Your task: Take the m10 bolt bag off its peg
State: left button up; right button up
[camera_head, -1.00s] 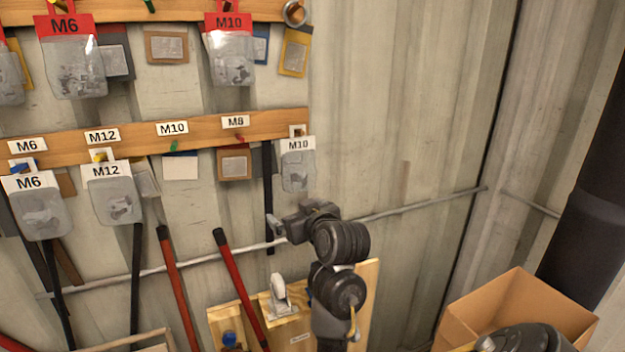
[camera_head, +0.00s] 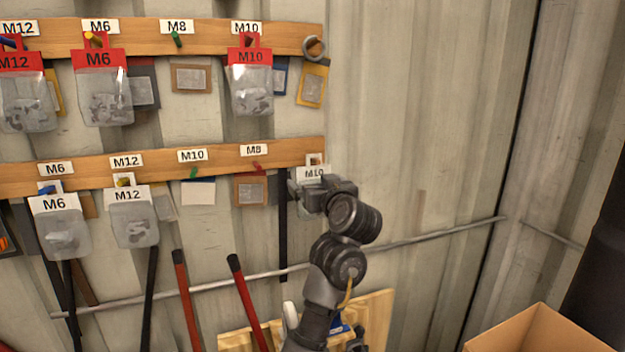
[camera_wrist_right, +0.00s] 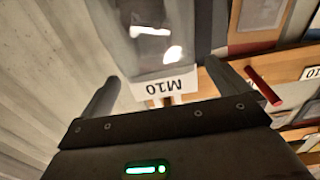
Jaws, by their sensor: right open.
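A clear bag with a white M10 header (camera_head: 312,173) hangs at the right end of the lower wooden rail. My right gripper (camera_head: 300,192) is in front of it and hides most of the bag. In the right wrist view the header (camera_wrist_right: 166,88) appears upside down between the two open fingers of my right gripper (camera_wrist_right: 168,82), with the clear bag (camera_wrist_right: 150,30) beyond. I cannot tell whether the fingers touch it. Another M10 bag, with a red header (camera_head: 250,57), hangs on the upper rail. My left gripper is not in view.
Red-header M6 (camera_head: 98,60) and white-header M12 (camera_head: 128,196) bags hang to the left. A bare red peg (camera_wrist_right: 262,86) sticks out beside the right gripper. A metal pipe (camera_head: 430,236) crosses the wall below. A cardboard box (camera_head: 540,330) stands at lower right.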

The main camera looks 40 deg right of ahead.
aim_at(314, 178)
jog(key=shift+x, duration=2)
jog(key=c, duration=1)
jog(key=shift+r+p, duration=0.3)
jog(key=shift+p, duration=0.2)
jog(key=shift+s, duration=0.1)
jog(key=shift+r+v, duration=0.1)
jog(key=shift+v, duration=1)
jog(key=shift+r+v, duration=0.15)
jog(key=shift+v, duration=0.9)
